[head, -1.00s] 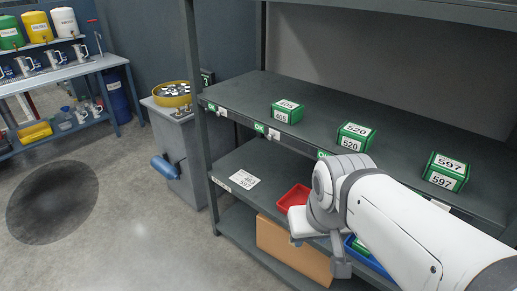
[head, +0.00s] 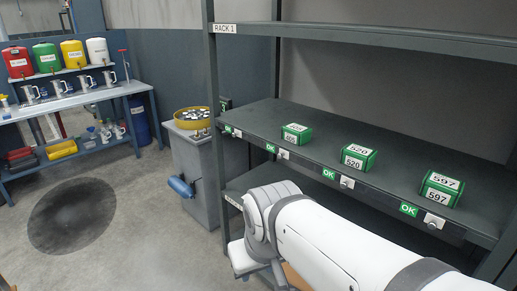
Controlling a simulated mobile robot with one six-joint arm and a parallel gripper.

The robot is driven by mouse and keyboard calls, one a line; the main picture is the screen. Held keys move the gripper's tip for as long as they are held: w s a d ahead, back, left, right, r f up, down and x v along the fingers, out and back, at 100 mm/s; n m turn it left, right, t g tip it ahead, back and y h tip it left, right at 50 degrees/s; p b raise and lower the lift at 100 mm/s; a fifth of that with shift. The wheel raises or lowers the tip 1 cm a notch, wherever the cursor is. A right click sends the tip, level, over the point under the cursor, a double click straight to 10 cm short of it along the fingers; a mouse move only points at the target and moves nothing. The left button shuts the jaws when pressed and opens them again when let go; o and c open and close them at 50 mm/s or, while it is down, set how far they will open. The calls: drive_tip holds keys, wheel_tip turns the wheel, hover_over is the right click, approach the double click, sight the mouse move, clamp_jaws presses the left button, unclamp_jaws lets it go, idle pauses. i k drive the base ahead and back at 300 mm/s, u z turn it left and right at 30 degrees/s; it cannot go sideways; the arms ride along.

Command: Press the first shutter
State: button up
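The leftmost plate (head: 237,133) is by the rack post, then come a second (head: 284,153), a third (head: 347,182) and one at the right (head: 434,221). My gripper (head: 256,268) hangs at the bottom of the head view, below my white wrist, in front of the rack and apart from the plates. Its fingertips are not clear, and nothing shows in it.
Green boxes labelled 405 (head: 297,134), 520 (head: 358,157) and 597 (head: 441,188) stand on the shelf. A grey cabinet (head: 196,180) with a yellow round tray (head: 192,118) stands left of the rack. A workbench (head: 75,100) is far left. The floor (head: 150,235) between is open.

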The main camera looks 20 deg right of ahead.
sight(237, 132)
drive_tip(key=z, duration=0.2)
drive_tip(key=i, duration=1.2)
drive_tip(key=z, duration=0.55)
drive_tip(key=i, duration=0.4)
drive_tip(key=z, duration=0.4)
drive_tip(key=k, duration=0.65)
drive_tip(key=z, duration=0.25)
drive_tip(key=i, duration=0.65)
drive_tip(key=u, duration=0.15)
